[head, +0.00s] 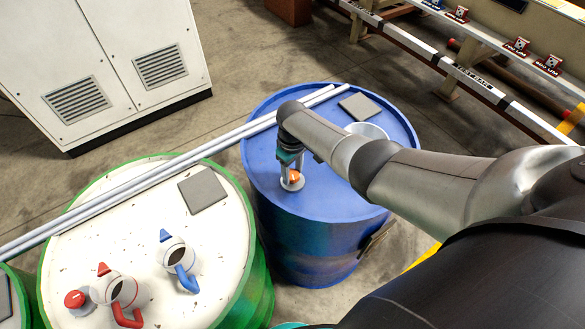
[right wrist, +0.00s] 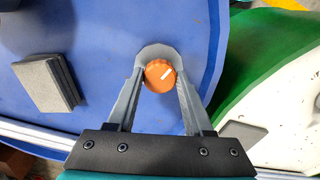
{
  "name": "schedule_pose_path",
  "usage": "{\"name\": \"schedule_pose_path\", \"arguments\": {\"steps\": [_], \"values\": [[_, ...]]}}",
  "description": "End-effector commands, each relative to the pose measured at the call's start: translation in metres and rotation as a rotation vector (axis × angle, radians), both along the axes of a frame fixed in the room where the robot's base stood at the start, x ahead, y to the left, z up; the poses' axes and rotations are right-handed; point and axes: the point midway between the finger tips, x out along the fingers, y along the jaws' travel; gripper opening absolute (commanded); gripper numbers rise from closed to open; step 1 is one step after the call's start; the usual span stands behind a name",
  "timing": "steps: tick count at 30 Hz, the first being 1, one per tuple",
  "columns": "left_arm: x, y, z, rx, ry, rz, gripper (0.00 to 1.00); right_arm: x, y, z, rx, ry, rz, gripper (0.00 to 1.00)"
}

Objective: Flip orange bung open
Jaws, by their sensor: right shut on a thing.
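The orange bung (head: 294,176) is a small round cap on a pale round base on top of the blue drum (head: 330,203). In the right wrist view the orange bung (right wrist: 160,75) carries a white stripe that slants up to the right. My right gripper (head: 291,181) reaches down onto it from above. In the right wrist view my right gripper (right wrist: 160,86) has one finger on each side of the bung and is shut on it. My left gripper is not in view.
A white-topped green drum (head: 112,231) stands left, with red and blue fittings and a grey pad (head: 203,189). Long pale rods (head: 160,175) lie across both drums. A grey pad (head: 360,107) lies on the blue drum. A white cabinet (head: 108,60) stands behind.

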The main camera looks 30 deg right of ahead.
Motion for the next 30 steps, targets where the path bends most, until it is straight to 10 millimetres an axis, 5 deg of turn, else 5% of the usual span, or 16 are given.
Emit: {"name": "schedule_pose_path", "arguments": {"steps": [27,28,30], "values": [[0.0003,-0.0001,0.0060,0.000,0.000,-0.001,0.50,0.0005,-0.0004,0.0007,-0.001,0.000,-0.186,0.00],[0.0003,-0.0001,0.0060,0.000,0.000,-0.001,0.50,0.0005,-0.0004,0.0007,-0.001,0.000,-0.186,0.53],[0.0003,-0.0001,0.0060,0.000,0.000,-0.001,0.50,0.0005,-0.0004,0.0007,0.000,0.000,-0.185,0.60]]}}
